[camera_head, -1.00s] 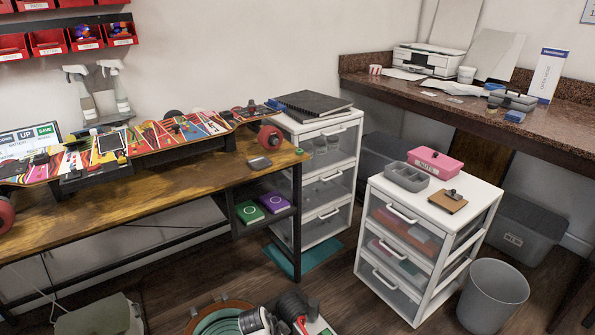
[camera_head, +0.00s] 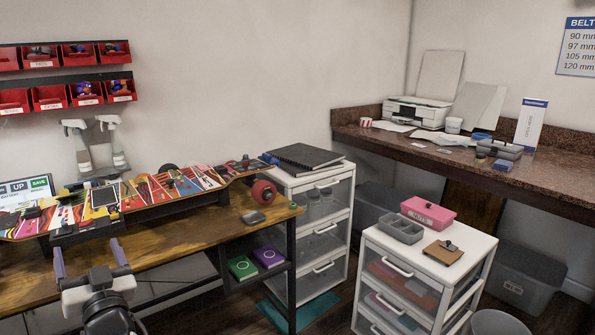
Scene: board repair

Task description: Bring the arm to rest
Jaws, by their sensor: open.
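My gripper (camera_head: 92,260) shows at the lower left of the head view, in front of the near edge of the wooden workbench (camera_head: 180,235). Its two fingers point up and stand well apart, with nothing between them. Part of my arm shows below it at the bottom edge. A colourful skateboard (camera_head: 150,190) lies along the bench on dark supports, behind and above my gripper in the picture. I see no contact between my gripper and the skateboard or bench.
A white drawer unit (camera_head: 330,230) stands at the bench's right end. Another drawer unit (camera_head: 480,245) carries a pink box (camera_head: 428,213), a grey tray (camera_head: 400,229) and a clipboard (camera_head: 443,252). A stone-topped counter (camera_head: 440,155) runs along the right wall. A bin (camera_head: 500,322) stands at lower right.

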